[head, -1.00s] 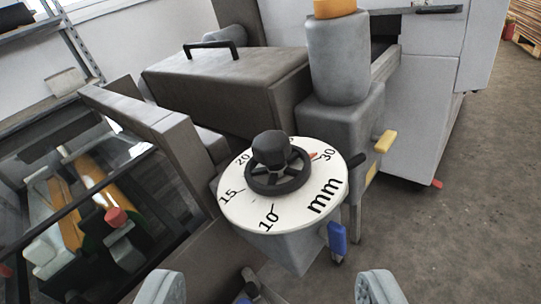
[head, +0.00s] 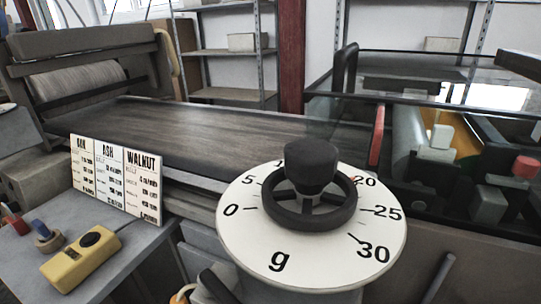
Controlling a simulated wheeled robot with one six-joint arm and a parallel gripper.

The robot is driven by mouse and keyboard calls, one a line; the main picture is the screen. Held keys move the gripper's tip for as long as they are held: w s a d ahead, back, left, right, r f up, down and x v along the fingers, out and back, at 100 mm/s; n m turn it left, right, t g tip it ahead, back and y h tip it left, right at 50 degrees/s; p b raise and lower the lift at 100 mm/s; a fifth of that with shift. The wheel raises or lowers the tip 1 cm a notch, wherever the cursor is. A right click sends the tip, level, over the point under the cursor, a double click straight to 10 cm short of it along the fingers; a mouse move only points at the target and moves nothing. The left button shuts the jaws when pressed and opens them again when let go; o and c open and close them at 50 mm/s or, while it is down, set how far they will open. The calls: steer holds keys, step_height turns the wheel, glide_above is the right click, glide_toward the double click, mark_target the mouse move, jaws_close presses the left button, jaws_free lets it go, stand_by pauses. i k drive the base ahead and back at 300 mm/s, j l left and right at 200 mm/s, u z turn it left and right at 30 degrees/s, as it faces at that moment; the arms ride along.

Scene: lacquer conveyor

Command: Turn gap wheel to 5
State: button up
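A dark hand wheel with a black knob (head: 311,166) stands on a round white dial (head: 240,240) right of centre in the head view. The dial is marked "g", with 0 and 5 on its left and 20, 25 and 30 on its right. The knob hides part of the numbers at the back. A small red mark shows at the wheel's right edge, near 20. The dial marked "mm" from the earlier frame is not in view. My gripper is not in view.
A card stand reading OAK, ASH and WALNUT (head: 117,178) stands on a grey side table, with a yellow box (head: 80,261) before it. A dark conveyor belt (head: 225,132) runs behind. A glass-topped machine (head: 435,95) stands at the right.

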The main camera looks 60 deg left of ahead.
mark_target(310, 165)
steer(key=u, duration=0.9)
